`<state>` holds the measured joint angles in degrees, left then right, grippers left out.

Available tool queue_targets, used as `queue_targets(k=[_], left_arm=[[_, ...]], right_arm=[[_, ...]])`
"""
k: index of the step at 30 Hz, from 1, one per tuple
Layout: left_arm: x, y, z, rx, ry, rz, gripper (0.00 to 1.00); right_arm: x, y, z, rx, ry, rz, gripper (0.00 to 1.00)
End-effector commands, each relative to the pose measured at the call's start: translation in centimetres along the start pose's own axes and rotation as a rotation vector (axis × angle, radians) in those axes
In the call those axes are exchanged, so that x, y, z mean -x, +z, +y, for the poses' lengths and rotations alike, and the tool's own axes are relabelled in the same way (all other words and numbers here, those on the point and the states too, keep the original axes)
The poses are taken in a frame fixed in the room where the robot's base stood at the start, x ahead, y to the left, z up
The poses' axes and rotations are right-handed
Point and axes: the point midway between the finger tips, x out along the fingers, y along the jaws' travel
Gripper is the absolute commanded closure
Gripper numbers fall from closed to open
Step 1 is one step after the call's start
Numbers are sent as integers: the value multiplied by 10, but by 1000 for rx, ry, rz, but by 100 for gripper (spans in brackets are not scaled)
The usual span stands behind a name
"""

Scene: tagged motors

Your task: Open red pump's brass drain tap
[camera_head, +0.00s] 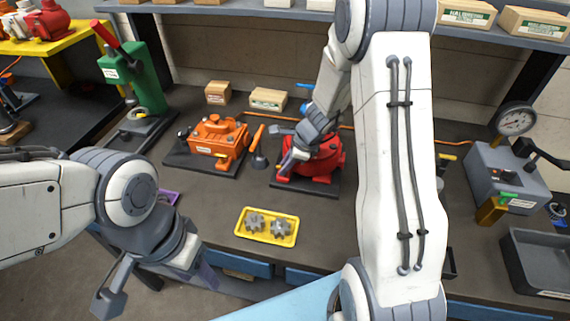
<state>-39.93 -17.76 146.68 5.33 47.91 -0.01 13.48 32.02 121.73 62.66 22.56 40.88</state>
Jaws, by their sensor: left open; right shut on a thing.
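The red pump (321,165) stands on a dark base plate on the bench, partly hidden behind my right gripper and arm. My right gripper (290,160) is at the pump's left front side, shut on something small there. The brass drain tap cannot be made out; the gripper covers that spot. My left gripper (125,285) is open and empty, low at the left in front of the bench edge, well apart from the pump.
An orange pump (215,138) stands left of the red one. A yellow tray (266,227) with grey gears lies in front. A green press (135,75) is at the back left. A gauge box (505,175) and a dark bin (540,258) are at the right.

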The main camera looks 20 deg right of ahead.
Motion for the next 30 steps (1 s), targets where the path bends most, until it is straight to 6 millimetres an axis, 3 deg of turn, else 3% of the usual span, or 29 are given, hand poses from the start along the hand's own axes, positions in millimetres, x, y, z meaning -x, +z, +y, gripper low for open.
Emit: queue_targets(k=[30], left_arm=[[21,-1,2,1,0,0,50]], right_arm=[[-1,-1,-8,865,357,-186,100]])
